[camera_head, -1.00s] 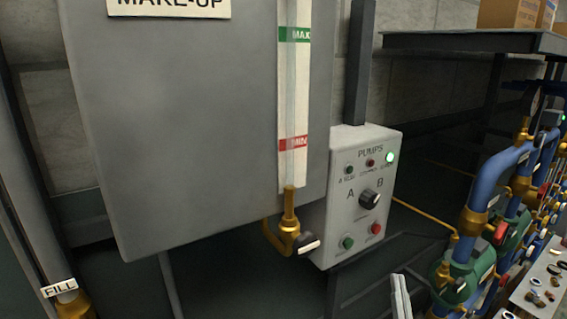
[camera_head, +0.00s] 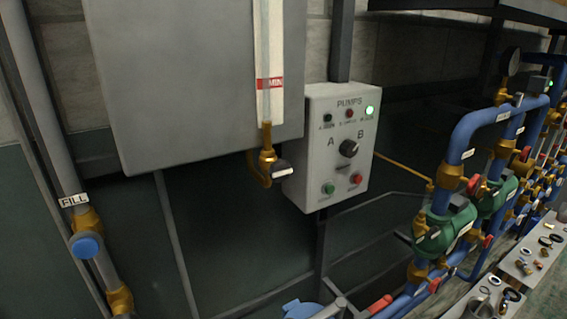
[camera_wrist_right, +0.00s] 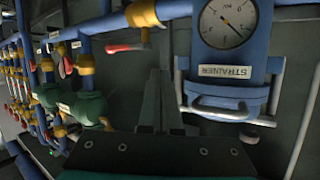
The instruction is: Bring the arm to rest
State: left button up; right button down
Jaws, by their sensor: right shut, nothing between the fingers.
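My right gripper (camera_wrist_right: 159,78) shows in the right wrist view. Its dark grey fingers are together, with nothing between them, and point away from the camera. They stand just left of a blue strainer (camera_wrist_right: 232,97) with a dial gauge and a grey bar handle. I cannot tell whether they touch anything. In the head view I cannot clearly make out the right gripper. My left gripper shows in neither view.
The head view shows the PUMPS panel (camera_head: 329,166), a grey tank (camera_head: 195,85) with a brass valve (camera_head: 265,166), and a FILL pipe (camera_head: 40,115). Blue pipes with green pumps (camera_head: 441,231) run along the right. Trays of small parts (camera_head: 520,262) lie lower right.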

jog(key=s+a+f+n+g+b, duration=0.15)
jog(key=s+f+g, duration=0.45)
jog(key=s+f, duration=0.9)
pick_arm(q)
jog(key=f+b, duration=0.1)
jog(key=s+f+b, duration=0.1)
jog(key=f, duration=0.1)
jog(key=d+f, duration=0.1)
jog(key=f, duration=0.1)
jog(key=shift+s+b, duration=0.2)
jog(key=shift+b, duration=0.2)
pick_arm(e)
jog(key=s+f+n+g, duration=0.1)
jog(key=s+f+g, duration=0.2)
jog(key=s, duration=0.7)
jog(key=s+d+f+g, duration=0.1)
jog(key=s+f+g, duration=0.3)
jog(key=s+f, duration=0.4)
jog(key=shift+s+d+n, duration=0.3)
jog(key=shift+s+n, duration=0.05)
jog(key=shift+s, duration=0.75)
